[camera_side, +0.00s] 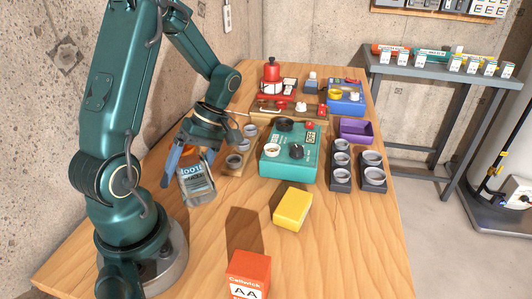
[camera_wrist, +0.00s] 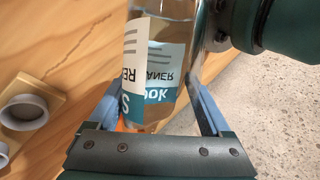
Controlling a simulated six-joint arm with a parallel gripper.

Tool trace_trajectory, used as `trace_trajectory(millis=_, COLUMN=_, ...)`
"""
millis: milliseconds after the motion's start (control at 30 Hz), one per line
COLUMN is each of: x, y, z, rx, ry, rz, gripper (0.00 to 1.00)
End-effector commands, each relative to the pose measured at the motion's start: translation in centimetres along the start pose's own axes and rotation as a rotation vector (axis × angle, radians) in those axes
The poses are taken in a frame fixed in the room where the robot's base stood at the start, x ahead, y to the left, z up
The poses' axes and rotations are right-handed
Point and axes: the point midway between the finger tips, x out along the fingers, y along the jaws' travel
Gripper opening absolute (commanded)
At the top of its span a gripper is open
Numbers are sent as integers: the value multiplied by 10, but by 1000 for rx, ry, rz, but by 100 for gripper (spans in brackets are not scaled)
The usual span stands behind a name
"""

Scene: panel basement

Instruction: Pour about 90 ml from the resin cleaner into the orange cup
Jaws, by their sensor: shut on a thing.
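My gripper (camera_side: 186,165) is shut on a clear container with a white and teal label, the resin cleaner (camera_side: 197,186), at the left of the wooden table. In the wrist view my gripper (camera_wrist: 165,115) has blue fingers on either side of the resin cleaner (camera_wrist: 160,65), and its label reads partly "ANER". The lettering looks turned over in both views. I cannot see any liquid flowing.
A teal device (camera_side: 288,165) stands mid-table, with a wooden holder of grey cups (camera_side: 236,161) left of it. A yellow block (camera_side: 293,208) and an orange-red Cellwick box (camera_side: 248,275) lie nearer. Dark cup racks (camera_side: 341,178) and a purple tray (camera_side: 356,130) stand right. The front right is clear.

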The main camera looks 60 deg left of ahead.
Motion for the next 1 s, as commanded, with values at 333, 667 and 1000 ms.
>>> trace_trajectory(millis=333, x=-5, y=-3, z=0, rx=57, ry=-95, rz=-23, gripper=9)
trace_trajectory(millis=667, x=-10, y=-6, z=-2, rx=91, ry=-148, rz=-37, gripper=9)
trace_trajectory(millis=1000, x=-11, y=-6, z=-2, rx=113, ry=-181, rz=-46, gripper=9)
